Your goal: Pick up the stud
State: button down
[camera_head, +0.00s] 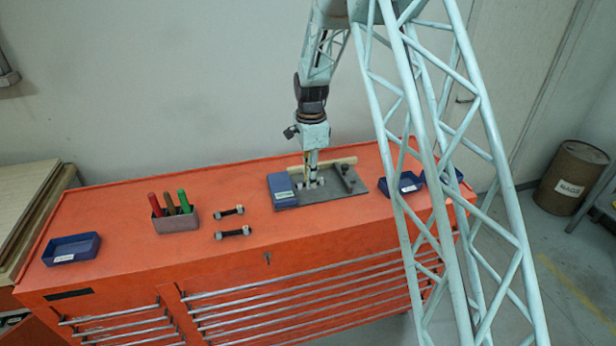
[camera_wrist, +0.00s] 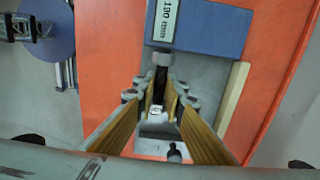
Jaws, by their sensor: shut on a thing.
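My gripper (camera_head: 313,184) points down over a dark grey plate (camera_head: 328,194) on the red cabinet top. In the wrist view its two yellow-brown padded fingers (camera_wrist: 159,102) close in on a dark stud with a grey nut-like end (camera_wrist: 160,76). The fingers hide part of it, and I cannot tell whether it still touches the plate. Two dark studs with grey ends lie loose on the cabinet top, a farther one (camera_head: 229,212) and a nearer one (camera_head: 233,232), left of the plate. Another short dark post (camera_head: 346,169) stands on the plate's right part.
A blue box with a display (camera_head: 282,190) lies at the plate's left, and a pale wooden bar (camera_head: 338,162) at its back. A grey holder with coloured handles (camera_head: 175,221) and a blue tray (camera_head: 71,249) stand left. Another blue tray (camera_head: 404,186) stands right.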

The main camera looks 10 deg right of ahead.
jog(key=s, duration=0.7)
jog(key=s+r+b, duration=0.1)
jog(key=s, duration=0.3)
jog(key=shift+d, duration=0.15)
dwell(0.5)
